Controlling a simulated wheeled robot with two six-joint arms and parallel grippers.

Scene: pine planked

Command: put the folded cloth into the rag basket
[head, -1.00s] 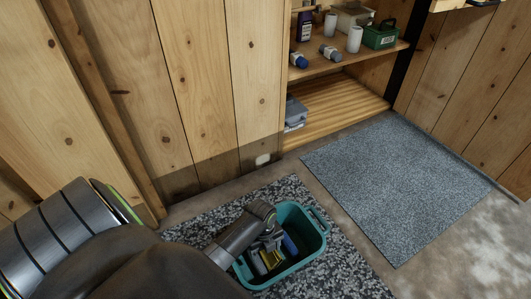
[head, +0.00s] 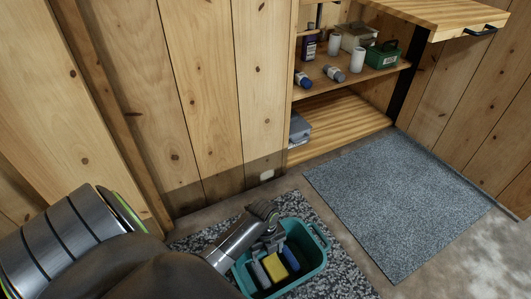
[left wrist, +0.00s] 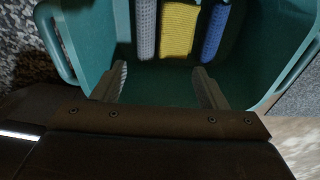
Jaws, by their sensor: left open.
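The teal rag basket (head: 319,262) stands on a speckled mat at the bottom of the head view; its wall also shows in the left wrist view (left wrist: 98,30). The yellow folded cloth (head: 290,260) lies inside it, between a grey item and a blue item; the left wrist view shows its ribbed surface (left wrist: 180,30). My left gripper (left wrist: 161,72) is open and empty over the basket, its fingertips apart from the cloth. My right gripper is not in view.
Inside the basket lie a grey item (left wrist: 147,30) and a blue item (left wrist: 216,28). The basket stands on the speckled mat (head: 345,282). A grey-blue mat (head: 395,205) lies clear at right. A wooden cupboard (head: 340,115) with bottles and boxes stands behind.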

